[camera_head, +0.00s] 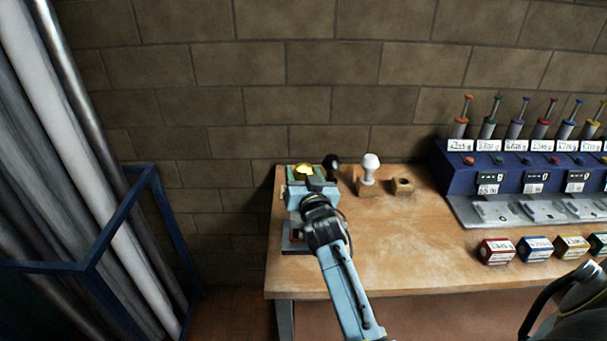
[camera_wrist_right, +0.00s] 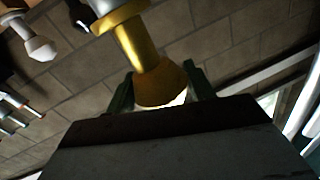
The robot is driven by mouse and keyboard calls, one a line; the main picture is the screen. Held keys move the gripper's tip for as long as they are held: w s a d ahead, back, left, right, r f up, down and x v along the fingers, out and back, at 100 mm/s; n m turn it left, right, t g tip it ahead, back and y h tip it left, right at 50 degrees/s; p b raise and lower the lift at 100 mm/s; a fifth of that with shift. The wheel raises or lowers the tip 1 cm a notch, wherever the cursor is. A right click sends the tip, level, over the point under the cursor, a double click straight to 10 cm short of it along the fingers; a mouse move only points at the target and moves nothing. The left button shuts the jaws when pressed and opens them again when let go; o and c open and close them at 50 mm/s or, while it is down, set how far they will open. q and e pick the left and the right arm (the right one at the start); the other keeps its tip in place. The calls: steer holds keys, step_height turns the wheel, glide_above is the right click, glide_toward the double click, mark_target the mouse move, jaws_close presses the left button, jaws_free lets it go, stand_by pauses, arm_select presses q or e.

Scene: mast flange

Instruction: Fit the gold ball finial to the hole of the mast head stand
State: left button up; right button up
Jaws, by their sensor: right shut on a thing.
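The gold ball finial (camera_head: 304,169) is at the back left of the workbench. My right gripper (camera_head: 312,180) is shut on it. In the right wrist view the finial (camera_wrist_right: 137,48) shows as a gold shaft with a wider collar, its rounded end between the green fingertips (camera_wrist_right: 160,88). A grey base with a red part (camera_head: 293,238) stands below my gripper, mostly hidden by it. I cannot tell for sure whether it is the mast head stand; no hole shows. I cannot tell whether the finial touches anything below. My left gripper is not in view.
A black finial (camera_head: 331,164) and a white finial (camera_head: 370,168) stand right of my gripper, beside an empty wooden block (camera_head: 402,187). A blue rack (camera_head: 520,165) and several labelled boxes (camera_head: 497,251) are at the right. The bench middle (camera_head: 420,235) is clear. A blue frame (camera_head: 120,220) stands left.

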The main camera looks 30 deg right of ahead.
steer(key=shift+f+b, duration=1.35)
steer(key=shift+f, duration=0.5)
steer(key=o, duration=1.4)
steer(key=shift+o, duration=0.2)
steer(key=v, duration=1.3)
steer(key=shift+s, duration=0.2)
steer(key=shift+a, duration=0.1)
